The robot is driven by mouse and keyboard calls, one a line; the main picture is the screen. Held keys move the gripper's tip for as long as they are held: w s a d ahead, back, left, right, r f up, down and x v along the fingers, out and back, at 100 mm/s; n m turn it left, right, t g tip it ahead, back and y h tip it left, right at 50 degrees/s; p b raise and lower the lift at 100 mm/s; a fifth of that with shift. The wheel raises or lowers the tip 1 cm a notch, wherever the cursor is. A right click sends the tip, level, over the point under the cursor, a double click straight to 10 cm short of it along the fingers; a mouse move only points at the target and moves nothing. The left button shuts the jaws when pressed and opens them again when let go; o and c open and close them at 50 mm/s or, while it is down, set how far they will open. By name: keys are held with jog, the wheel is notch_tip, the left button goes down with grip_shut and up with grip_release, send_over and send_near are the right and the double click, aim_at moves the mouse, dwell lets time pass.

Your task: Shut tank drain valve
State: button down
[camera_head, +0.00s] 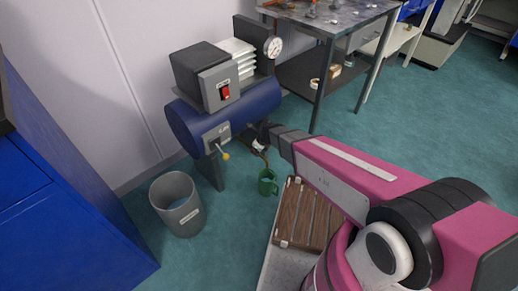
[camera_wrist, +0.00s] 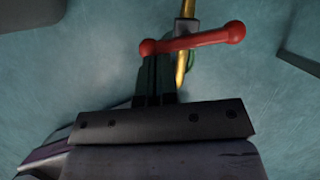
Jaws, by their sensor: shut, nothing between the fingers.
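The blue tank (camera_head: 240,110) of a compressor stands by the wall in the head view. A thin brass drain pipe (camera_head: 266,161) hangs near its right end, above a green mug (camera_head: 268,182) on the floor. In the wrist view, the drain valve's red handle (camera_wrist: 200,40) lies across the brass pipe (camera_wrist: 183,68), roughly crosswise to it. My gripper (camera_wrist: 156,72) is shut and empty, its fingertips right at the handle's left end; I cannot tell whether they touch. In the head view my gripper (camera_head: 262,132) hides most of the valve.
A yellow-knobbed lever (camera_head: 225,156) and a red switch (camera_head: 225,92) are on the compressor. A grey bin (camera_head: 177,204) stands left of it, a blue cabinet (camera_head: 70,215) farther left. A metal table (camera_head: 335,20) stands behind right. A slatted wooden board (camera_head: 305,215) lies near my arm.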

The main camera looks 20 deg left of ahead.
jog(key=shift+w+a, duration=0.2)
jog(key=shift+w, duration=0.6)
jog(key=d, duration=0.1)
jog(key=s+d, duration=0.1)
jog(key=d, duration=0.1)
jog(key=s+d+r, duration=0.1)
jog(key=shift+d, duration=0.2)
jog(key=w+v, duration=0.1)
jog(key=v, duration=0.7)
jog(key=shift+s+r, duration=0.4)
jog(key=shift+r, duration=0.05)
jog(key=shift+d, duration=0.1)
